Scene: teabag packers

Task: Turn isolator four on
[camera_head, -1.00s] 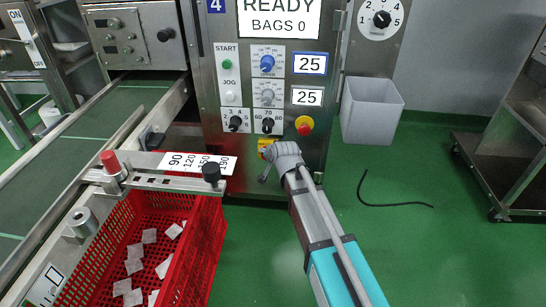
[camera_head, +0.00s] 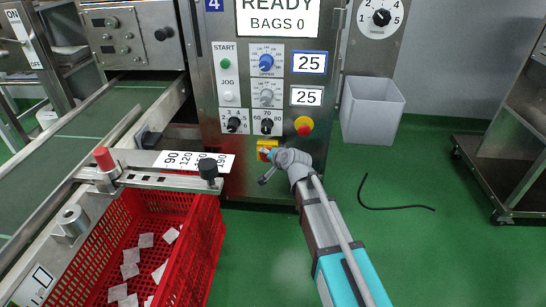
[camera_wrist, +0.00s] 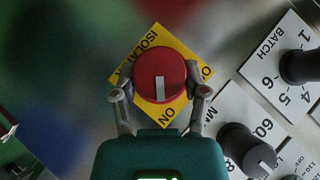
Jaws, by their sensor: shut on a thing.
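The isolator is a round red knob (camera_wrist: 160,66) with a white mark, on a yellow plate (camera_wrist: 140,45) lettered ISOLA... The plate shows at the low front of machine 4 in the head view (camera_head: 267,143), partly behind my gripper. In the wrist view the white mark points down the picture, towards the word ON. An O, the start of another word, shows at the plate's right corner. My gripper (camera_wrist: 160,93) has one finger on each side of the knob and is shut on it. In the head view its fingertips are small and partly hidden.
Black dials for MM (camera_wrist: 240,145) and BATCH (camera_wrist: 298,66) sit close to the right in the wrist view. A red button (camera_head: 304,126) is just above my gripper in the head view. A red crate (camera_head: 205,250) with teabags stands left. A grey bin (camera_head: 372,112) stands right.

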